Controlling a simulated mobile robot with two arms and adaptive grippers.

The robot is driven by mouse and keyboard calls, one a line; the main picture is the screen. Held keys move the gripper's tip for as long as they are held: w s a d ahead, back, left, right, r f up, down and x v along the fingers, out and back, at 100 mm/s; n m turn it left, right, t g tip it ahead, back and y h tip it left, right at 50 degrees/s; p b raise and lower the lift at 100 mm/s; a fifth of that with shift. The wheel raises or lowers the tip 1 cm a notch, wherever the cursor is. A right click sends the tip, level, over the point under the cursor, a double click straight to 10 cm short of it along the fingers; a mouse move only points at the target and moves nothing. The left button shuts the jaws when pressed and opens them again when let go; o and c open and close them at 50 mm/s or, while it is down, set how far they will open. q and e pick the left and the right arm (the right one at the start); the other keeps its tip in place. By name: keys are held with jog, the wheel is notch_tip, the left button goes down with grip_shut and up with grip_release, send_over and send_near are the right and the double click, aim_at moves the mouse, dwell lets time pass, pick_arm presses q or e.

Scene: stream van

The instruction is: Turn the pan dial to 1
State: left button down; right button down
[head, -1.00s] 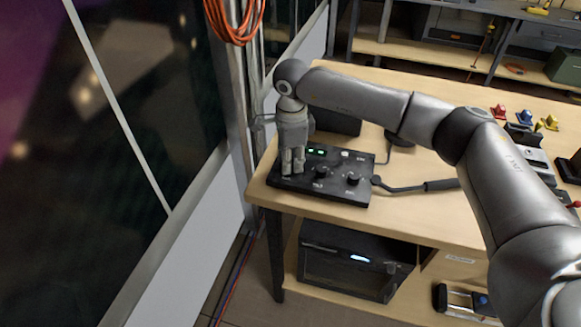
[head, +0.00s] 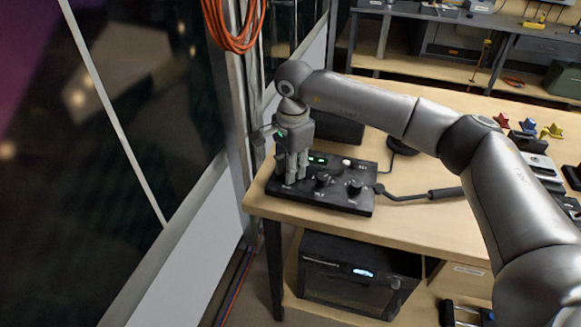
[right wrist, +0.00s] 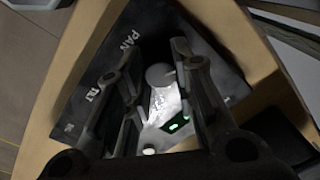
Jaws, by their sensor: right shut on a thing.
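The black control box (head: 340,200) lies near the left end of the wooden table, with several knobs on top. My right gripper (head: 291,180) points down at the box's left end, over the pan dial, which it hides in the head view. In the right wrist view, the round pan dial (right wrist: 158,75) sits between the two fingers of my right gripper (right wrist: 156,82), beside the PAN lettering. The gripper is shut on this dial. I cannot read which number its pointer marks. My left gripper is not in view.
Two other knobs, (head: 323,179) and (head: 355,188), stand right of the gripper. A white button (head: 347,163) and a green display (head: 318,160) are behind. The window wall is close on the left.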

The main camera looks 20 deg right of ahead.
jog(key=shift+r, duration=0.1)
jog(key=c, duration=1.2)
grip_release()
jog(key=r, duration=1.2)
jog(key=shift+s+d, duration=0.15)
jog(key=shift+s, duration=0.1)
